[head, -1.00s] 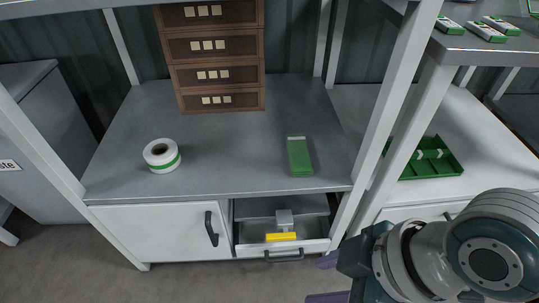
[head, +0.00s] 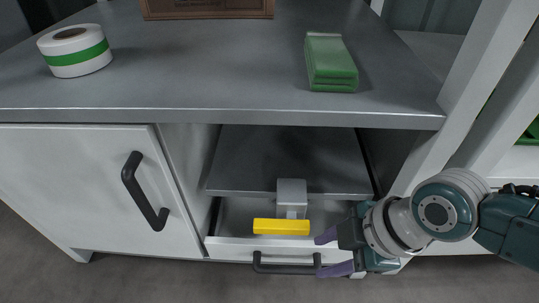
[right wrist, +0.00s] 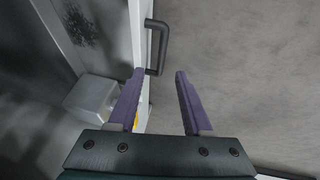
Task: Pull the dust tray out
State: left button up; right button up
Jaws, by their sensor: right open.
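The dust tray (head: 225,246) is a pale drawer low in the open bay of the bench, with a dark bar handle (head: 287,269) on its front. A grey block (head: 291,193) and a yellow bar (head: 281,227) show in it. My right gripper (head: 326,254) is open, with purple fingers, at the right end of the handle. In the right wrist view the near end of the handle (right wrist: 160,45) shows at the gap between the fingertips (right wrist: 160,73); I cannot tell whether they touch it. My left gripper is not in view.
Left of the bay is a shut white cabinet door (head: 90,185) with a dark handle (head: 144,190). On the grey bench top (head: 210,75) are a white and green roll (head: 75,52), a green packet (head: 330,63) and a brown crate (head: 207,8). The floor in front is clear.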

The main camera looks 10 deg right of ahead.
aim_at(293, 270)
jog(key=b+x, duration=0.8)
jog(key=x, duration=0.2)
jog(key=shift+s+a+f+b, duration=0.1)
jog(key=shift+s+a+b, duration=0.05)
jog(key=shift+b, duration=0.15)
jog(key=shift+c, duration=0.2)
jog(key=c, duration=0.5)
grip_shut()
dwell(0.4)
